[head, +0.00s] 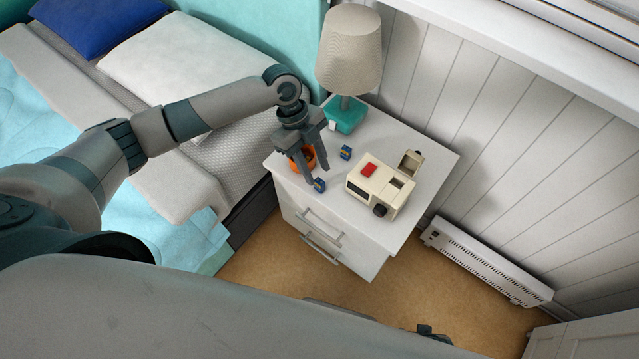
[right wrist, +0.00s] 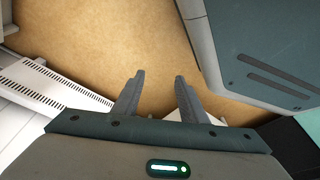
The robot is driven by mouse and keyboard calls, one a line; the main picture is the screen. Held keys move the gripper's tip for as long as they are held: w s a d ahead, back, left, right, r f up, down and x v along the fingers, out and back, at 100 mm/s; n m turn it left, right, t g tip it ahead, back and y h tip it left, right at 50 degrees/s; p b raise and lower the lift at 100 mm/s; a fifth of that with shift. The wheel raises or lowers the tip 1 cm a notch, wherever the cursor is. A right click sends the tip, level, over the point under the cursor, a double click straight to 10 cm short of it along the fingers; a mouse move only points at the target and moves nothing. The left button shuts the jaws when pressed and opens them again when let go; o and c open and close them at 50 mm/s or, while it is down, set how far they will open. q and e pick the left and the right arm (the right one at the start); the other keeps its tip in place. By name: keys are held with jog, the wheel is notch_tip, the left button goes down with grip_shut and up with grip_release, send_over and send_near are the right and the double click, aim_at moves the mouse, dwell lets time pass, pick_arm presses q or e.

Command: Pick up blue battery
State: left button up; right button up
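Two small blue batteries with yellowish markings are on the white nightstand (head: 370,240). One blue battery (head: 319,185) is near the front left edge; the other blue battery (head: 346,152) is farther back, nearer the lamp. My left gripper (head: 316,180) points down over the nightstand, its fingers apart. Its fingertips show right by the front battery; I cannot tell whether they touch it. An orange round container (head: 302,160) is partly hidden behind the left fingers. My right gripper (right wrist: 159,76) is open and empty above the floor.
A cream device (head: 378,188) with a red patch and a raised flap stands right of the batteries. A lamp (head: 345,70) with a teal base stands at the back. The bed (head: 240,95) is to the left, a white heater (head: 487,262) to the right.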

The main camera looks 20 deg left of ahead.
aim_at(319, 181)
pick_arm(q)
jog(key=x, duration=0.3)
jog(key=shift+s+f+p, duration=0.3)
jog(key=shift+f, duration=0.05)
jog(key=shift+d+f, duration=0.25)
jog(key=shift+f, duration=0.3)
jog(key=c, duration=0.7)
grip_shut()
pick_arm(e)
jog(key=shift+a, duration=0.35)
